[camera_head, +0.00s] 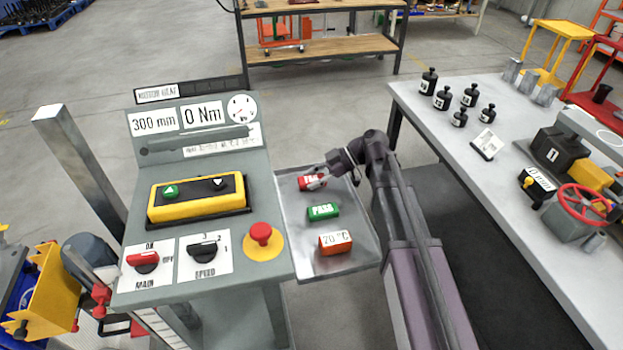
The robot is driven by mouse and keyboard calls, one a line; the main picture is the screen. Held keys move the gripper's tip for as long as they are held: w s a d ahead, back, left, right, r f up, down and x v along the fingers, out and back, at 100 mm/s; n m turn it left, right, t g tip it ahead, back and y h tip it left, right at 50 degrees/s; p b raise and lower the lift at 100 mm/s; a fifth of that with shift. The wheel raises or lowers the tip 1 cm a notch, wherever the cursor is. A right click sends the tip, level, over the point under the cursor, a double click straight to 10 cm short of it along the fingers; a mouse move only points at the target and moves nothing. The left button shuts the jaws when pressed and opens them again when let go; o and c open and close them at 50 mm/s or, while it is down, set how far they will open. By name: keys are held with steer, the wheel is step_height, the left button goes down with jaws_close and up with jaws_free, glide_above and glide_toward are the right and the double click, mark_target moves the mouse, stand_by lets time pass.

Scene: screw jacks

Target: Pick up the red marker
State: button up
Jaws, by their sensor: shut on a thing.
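The red marker (306,183) is a small red block with white lettering at the back of a grey side tray (350,255). My gripper (318,180) reaches in from the right and is shut on the red marker. The fingers cover part of its right side. I cannot tell whether the marker touches the tray or is slightly above it. A green marker reading PASS (323,211) and an orange block reading 20 °C (335,243) lie in front of it on the tray.
A control console (205,270) with a red emergency button (261,234) stands left of the tray. On the right, a grey table (425,115) carries several black weights (429,80), a red handwheel (583,203) and other parts. A wooden workbench (320,48) stands behind.

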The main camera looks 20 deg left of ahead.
steer(key=shift+r+p, duration=4.5)
steer(key=shift+r, duration=0.2)
steer(key=shift+r, duration=0.15)
steer(key=shift+r, duration=0.1)
steer(key=shift+r+p, duration=0.1)
steer(key=shift+p, duration=0.3)
step_height(320, 180, up, 17)
steer(key=p, duration=1.7)
glide_above(312, 179)
